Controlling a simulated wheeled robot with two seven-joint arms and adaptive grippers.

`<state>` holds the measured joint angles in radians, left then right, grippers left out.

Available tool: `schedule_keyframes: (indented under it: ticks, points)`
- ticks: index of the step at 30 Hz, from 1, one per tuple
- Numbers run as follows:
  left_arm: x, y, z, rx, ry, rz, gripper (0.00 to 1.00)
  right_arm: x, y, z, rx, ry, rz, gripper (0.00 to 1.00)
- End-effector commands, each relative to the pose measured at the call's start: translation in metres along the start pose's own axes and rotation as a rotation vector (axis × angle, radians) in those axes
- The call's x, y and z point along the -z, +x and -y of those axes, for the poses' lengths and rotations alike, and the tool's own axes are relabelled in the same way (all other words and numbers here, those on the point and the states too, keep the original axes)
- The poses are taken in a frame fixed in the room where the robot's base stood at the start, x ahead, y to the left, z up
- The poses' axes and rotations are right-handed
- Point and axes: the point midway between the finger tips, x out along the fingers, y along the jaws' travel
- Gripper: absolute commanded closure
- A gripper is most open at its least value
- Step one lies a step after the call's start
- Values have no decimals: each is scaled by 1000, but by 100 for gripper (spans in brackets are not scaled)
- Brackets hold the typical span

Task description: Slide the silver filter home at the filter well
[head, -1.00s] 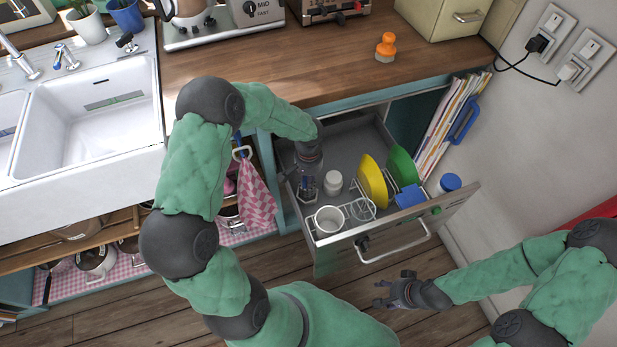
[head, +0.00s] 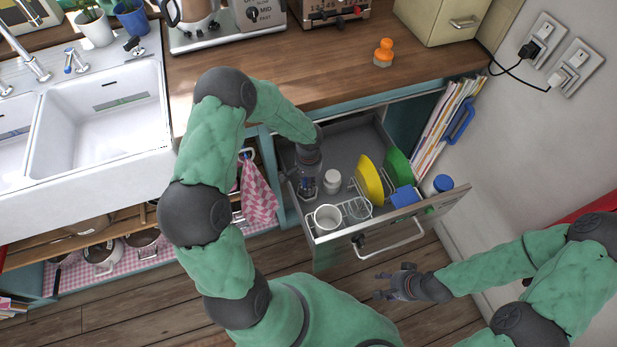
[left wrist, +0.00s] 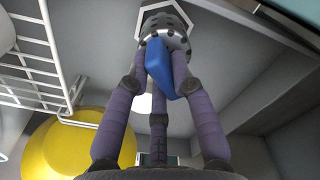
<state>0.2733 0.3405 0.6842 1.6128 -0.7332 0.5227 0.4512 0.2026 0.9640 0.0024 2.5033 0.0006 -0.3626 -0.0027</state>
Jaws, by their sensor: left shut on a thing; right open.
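The silver filter (left wrist: 168,30) is a perforated metal cylinder with a blue grip (left wrist: 164,68), seen in the left wrist view. My left gripper (left wrist: 160,85) has its fingers closed around the blue grip. A pale hexagonal rim (left wrist: 139,22), apparently the filter well, surrounds the filter's far end in that view; how deep the filter sits cannot be told. In the head view my left gripper (head: 308,183) reaches down into the left part of the open drawer and mostly hides the filter. My right gripper (head: 388,283) is open and empty, outside the drawer front.
The drawer (head: 350,145) also holds a white cup (head: 327,218), a white-lidded jar (head: 332,181), a wire rack (head: 355,208), a yellow plate (head: 369,181) and a green plate (head: 397,167). The countertop (head: 300,83) overhangs the drawer's back.

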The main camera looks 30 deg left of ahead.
Motion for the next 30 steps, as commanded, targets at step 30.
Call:
schedule_keyframes:
  ticks: [30]
  points:
    - [0, 33, 0, 0, 0, -1, 100, 1, 32, -12, 0, 0, 0, 46]
